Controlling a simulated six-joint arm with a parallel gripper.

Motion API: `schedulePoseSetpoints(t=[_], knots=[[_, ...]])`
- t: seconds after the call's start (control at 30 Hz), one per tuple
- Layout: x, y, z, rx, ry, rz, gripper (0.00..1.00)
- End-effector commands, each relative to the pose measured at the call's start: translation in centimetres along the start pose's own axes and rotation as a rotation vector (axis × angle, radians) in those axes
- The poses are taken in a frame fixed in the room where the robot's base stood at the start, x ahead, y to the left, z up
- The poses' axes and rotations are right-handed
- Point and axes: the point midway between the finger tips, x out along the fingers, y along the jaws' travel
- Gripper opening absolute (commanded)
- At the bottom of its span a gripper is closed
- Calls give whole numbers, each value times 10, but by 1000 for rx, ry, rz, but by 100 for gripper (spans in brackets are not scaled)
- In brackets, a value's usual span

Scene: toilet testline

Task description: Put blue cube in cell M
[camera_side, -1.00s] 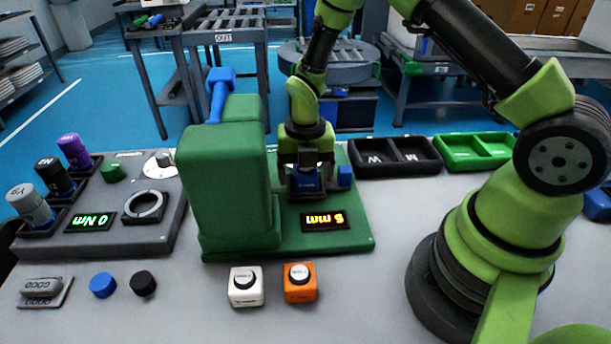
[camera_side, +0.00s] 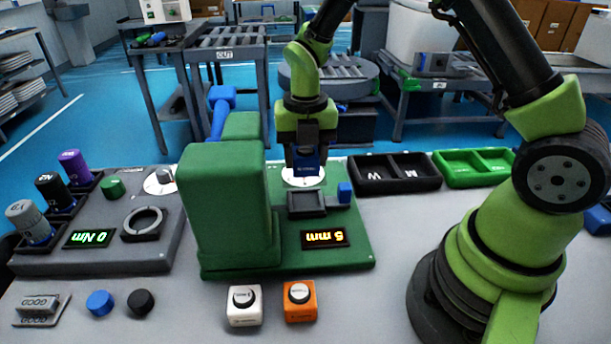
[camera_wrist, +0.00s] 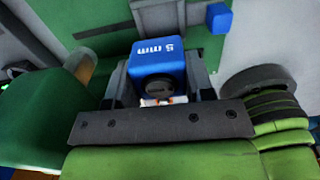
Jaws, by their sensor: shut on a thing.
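The blue cube (camera_side: 307,163) is held between the jaws of my gripper (camera_side: 306,168), which is shut on it. The cube hangs above the green machine base, over a white disc. In the wrist view the blue cube (camera_wrist: 158,60) carries the marking "5 mm", with a dark round part on its near face, between my gripper's fingers (camera_wrist: 157,78). Cell M (camera_side: 409,172) is the right compartment of the black two-cell tray (camera_side: 394,186). The tray lies to the right of my gripper, and cell M looks empty.
The tall green block (camera_side: 228,205) stands left of my gripper. A dark open holder (camera_side: 306,202) and a small blue block (camera_side: 345,193) sit on the green base. A green tray (camera_side: 474,167) adjoins the black one. White (camera_side: 244,306) and orange (camera_side: 300,301) button boxes stand in front.

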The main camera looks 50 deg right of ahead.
Motion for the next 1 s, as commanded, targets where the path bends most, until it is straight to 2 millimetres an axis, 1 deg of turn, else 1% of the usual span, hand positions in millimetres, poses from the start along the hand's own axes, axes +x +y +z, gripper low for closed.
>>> schedulePoseSetpoints(t=[0.03,0.13,0.27,0.37,0.47,0.57,0.6,0.67,0.7,0.77,0.8,0.9,1.0], knots=[[-8,1,1,-1,-4,3,22],[-19,0,0,0,-1,1,22],[-23,-3,3,22,1,-1,22],[-22,-16,15,115,1,-1,22],[-20,-43,37,298,1,-2,22],[-16,-82,61,550,1,-2,22],[-14,-100,70,657,1,-2,22],[-12,-127,80,817,0,-2,22],[-11,-145,86,920,0,-2,22],[-9,-171,92,1064,0,-3,22],[-8,-187,95,1152,0,-3,22],[-5,-221,98,1340,-1,-3,22],[-3,-244,98,1470,-1,-3,22]])
